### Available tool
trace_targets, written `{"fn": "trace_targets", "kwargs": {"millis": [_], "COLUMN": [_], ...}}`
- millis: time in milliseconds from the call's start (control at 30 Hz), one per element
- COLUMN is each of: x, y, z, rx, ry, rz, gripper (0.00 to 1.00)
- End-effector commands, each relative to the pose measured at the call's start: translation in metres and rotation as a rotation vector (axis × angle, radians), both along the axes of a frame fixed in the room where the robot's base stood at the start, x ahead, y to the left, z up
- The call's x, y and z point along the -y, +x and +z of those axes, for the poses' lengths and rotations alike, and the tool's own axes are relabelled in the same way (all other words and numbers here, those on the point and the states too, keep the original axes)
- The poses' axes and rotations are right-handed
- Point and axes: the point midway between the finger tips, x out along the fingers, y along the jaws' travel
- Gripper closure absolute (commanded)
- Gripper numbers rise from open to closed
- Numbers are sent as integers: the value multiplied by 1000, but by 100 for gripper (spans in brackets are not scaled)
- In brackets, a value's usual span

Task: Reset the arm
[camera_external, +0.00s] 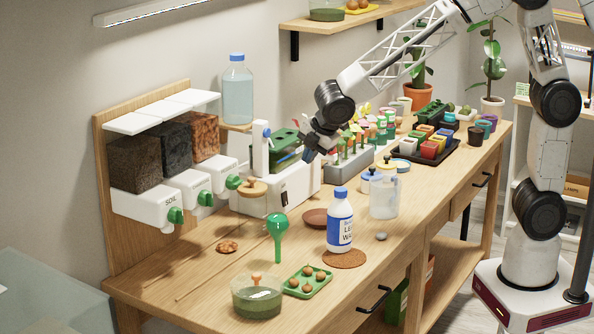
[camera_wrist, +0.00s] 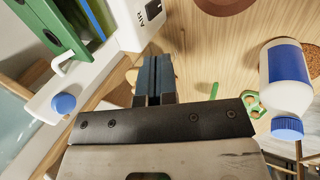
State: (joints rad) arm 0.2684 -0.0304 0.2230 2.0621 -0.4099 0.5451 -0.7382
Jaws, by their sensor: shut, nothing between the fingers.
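My gripper (camera_external: 309,155) hangs in the air above the wooden bench, beside the white machine (camera_external: 285,186) with the green top. In the wrist view my gripper (camera_wrist: 154,62) has its two dark fingers together, with nothing held between them. The fingertips appear close to the machine's white body (camera_wrist: 142,22) in that view; I cannot tell the exact gap. My arm reaches in from the right side of the external view.
A white bottle with a blue label (camera_external: 340,222) stands on a round cork mat (camera_external: 344,259). A green tray with bulbs (camera_external: 308,281), a glass bowl (camera_external: 258,298) and a green watering globe (camera_external: 277,232) are at the front. Soil dispensers (camera_external: 170,197) line the left. Several pots crowd the far end.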

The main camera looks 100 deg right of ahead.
Motion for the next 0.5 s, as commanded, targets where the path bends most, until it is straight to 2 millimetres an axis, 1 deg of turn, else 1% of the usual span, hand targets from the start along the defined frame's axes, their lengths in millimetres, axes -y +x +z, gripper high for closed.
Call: {"fn": "trace_targets", "kwargs": {"millis": [500], "x": [-2], "y": [-2], "z": [2], "rx": [3], "ry": [3], "rz": [-6], "gripper": [100]}}
